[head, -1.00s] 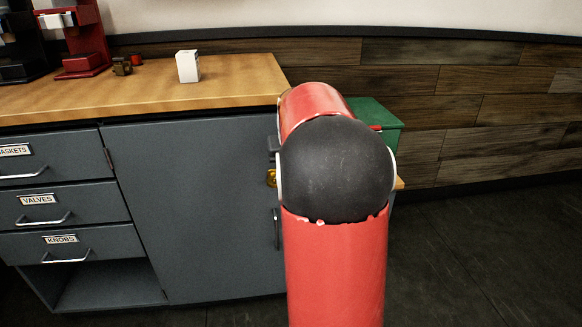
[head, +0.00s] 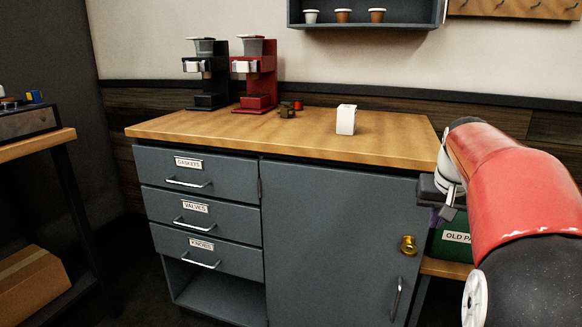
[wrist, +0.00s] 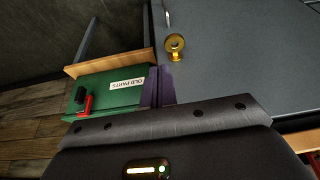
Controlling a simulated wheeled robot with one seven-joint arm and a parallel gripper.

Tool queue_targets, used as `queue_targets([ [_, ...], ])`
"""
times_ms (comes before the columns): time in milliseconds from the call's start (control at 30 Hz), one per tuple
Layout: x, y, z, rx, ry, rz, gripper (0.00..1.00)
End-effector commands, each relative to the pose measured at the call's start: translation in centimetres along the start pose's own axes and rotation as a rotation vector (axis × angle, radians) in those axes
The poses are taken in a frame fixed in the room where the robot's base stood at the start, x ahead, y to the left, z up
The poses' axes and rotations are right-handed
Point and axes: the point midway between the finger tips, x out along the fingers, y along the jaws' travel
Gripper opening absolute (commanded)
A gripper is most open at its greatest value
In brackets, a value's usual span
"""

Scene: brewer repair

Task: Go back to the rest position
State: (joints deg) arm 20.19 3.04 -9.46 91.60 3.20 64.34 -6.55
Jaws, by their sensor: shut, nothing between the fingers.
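My red arm enters the head view from the right. My gripper (head: 441,215) hangs at its end, beside the right edge of the grey cabinet (head: 330,230). In the wrist view the two purple fingers (wrist: 158,84) are together with nothing between them. They point toward the gap between the cabinet's grey door and the green bin (wrist: 112,92) labelled OLD PARTS. The bin also shows partly behind my arm in the head view (head: 455,238). A red part (wrist: 87,106) and a black part (wrist: 80,94) show at the bin.
The wooden counter (head: 390,135) holds a black brewer (head: 208,75), a red brewer (head: 256,72), small brown and red parts, and a white box (head: 346,119). A brass lock (head: 408,245) sits on the cabinet door. A side table (head: 35,142) and a carton (head: 28,285) stand left.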

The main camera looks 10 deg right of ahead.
Motion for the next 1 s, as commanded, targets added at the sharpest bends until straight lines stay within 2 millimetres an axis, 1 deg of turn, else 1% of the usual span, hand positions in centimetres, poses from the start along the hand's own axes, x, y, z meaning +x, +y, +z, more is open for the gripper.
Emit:
queue_targets([
  [67, -1.0, -1.8, 1.8, -0.028, 0.011, -0.020, 0.00],
  [167, -2.3, -4.8, 5.7, -0.080, 0.028, -0.054, 0.00],
  [200, -2.7, -6.1, 7.7, -0.106, 0.037, -0.069, 0.00],
  [267, -3.2, -7.8, 10.9, -0.149, 0.049, -0.090, 0.00],
  [300, -3.4, -8.9, 13.1, -0.176, 0.057, -0.103, 0.00],
  [367, -3.5, -10.1, 16.3, -0.216, 0.069, -0.121, 0.00],
  [400, -3.4, -10.8, 18.5, -0.244, 0.077, -0.131, 0.00],
  [467, -3.1, -11.5, 21.4, -0.279, 0.088, -0.144, 0.00],
  [500, -2.9, -11.8, 23.2, -0.301, 0.094, -0.150, 0.00],
  [600, -2.1, -12.2, 26.6, -0.344, 0.108, -0.161, 0.00],
  [700, -1.5, -12.4, 28.6, -0.370, 0.117, -0.167, 0.00],
  [733, -1.3, -12.4, 29.0, -0.374, 0.118, -0.167, 0.00],
  [833, -1.1, -12.4, 29.6, -0.381, 0.119, -0.168, 0.00],
  [1000, -1.1, -12.4, 29.6, -0.380, 0.119, -0.168, 0.00],
])
